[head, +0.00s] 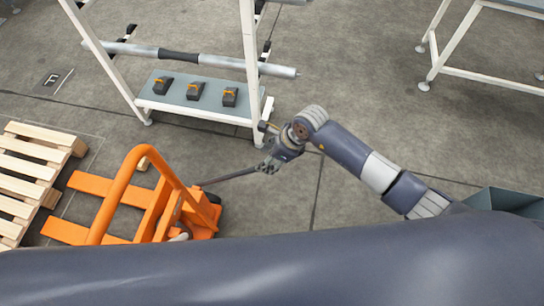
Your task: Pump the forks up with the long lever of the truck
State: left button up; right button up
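The orange pallet truck (158,212) stands on the floor at lower left, with its looped handle (125,172) upright and its orange forks (90,183) pointing left. The dark long lever (228,176) sticks out from the truck's right side, rising slightly to the right. My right gripper (267,165) is at the lever's free end, its fingers closed around it. The very tip is hidden by the gripper. My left gripper is not in view. My own body covers the bottom of the picture and the truck's lower edge.
A wooden pallet (32,170) lies at the left, close to the forks. A white-framed rack (192,112) with several small black clamps and a long grey bar (220,63) stands behind. A white-legged table (455,48) is at upper right. Floor right of the truck is clear.

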jog(key=b+x, duration=0.6)
jog(key=x, duration=0.2)
jog(key=shift+f+b, duration=0.35)
jog(key=shift+b, duration=0.05)
jog(key=shift+b+x, duration=0.85)
jog(key=shift+x, duration=0.05)
jog(key=shift+a+r, duration=0.1)
jog(key=shift+c, duration=0.3)
